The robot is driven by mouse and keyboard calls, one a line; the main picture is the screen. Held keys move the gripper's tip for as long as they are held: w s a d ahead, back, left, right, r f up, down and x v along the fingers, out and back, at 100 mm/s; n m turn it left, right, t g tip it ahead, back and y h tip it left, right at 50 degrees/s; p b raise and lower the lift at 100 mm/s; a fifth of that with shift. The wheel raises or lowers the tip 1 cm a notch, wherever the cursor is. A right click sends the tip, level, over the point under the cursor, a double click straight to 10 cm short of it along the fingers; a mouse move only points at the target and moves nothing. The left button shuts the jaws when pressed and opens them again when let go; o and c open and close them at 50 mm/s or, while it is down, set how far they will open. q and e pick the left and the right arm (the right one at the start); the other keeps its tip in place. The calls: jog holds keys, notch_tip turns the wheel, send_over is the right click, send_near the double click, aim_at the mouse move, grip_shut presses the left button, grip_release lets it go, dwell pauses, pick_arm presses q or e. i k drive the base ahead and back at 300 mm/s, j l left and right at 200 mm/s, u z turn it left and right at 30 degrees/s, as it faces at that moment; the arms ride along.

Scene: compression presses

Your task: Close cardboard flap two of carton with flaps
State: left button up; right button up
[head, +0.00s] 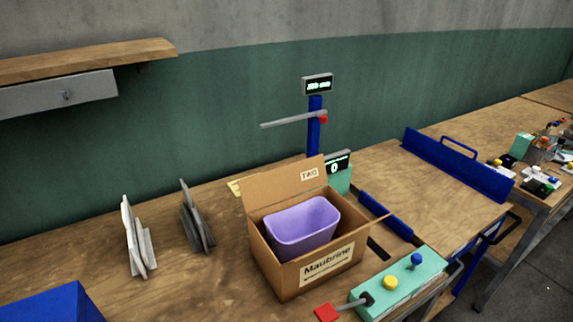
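A brown cardboard carton (283,283) labelled "Maubrine" stands on the wooden bench near the middle of the head view. Its back flap (285,184), with a "TAO" label, stands up and leans back. A narrow flap edge shows along the left side (257,251). I cannot tell which flap is number two. A purple bin (301,228) sits inside the open carton. Neither of my grippers is in view.
A green control box (412,283) with yellow and blue knobs and a red-ended lever stands right of the carton. Behind it are a blue post (314,137) with an arm and a display. Grey upright plates (137,237) stand at left, and a blue box (55,304) at front left.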

aim_at(260, 191)
jog(key=l+z, duration=0.25)
jog(key=l, duration=0.2)
jog(key=l+z, duration=0.2)
jog(key=l, duration=0.25)
jog(key=i+l+z, duration=0.25)
jog(key=l, duration=0.15)
jog(key=k+l, duration=0.05)
jog(key=k, duration=0.05)
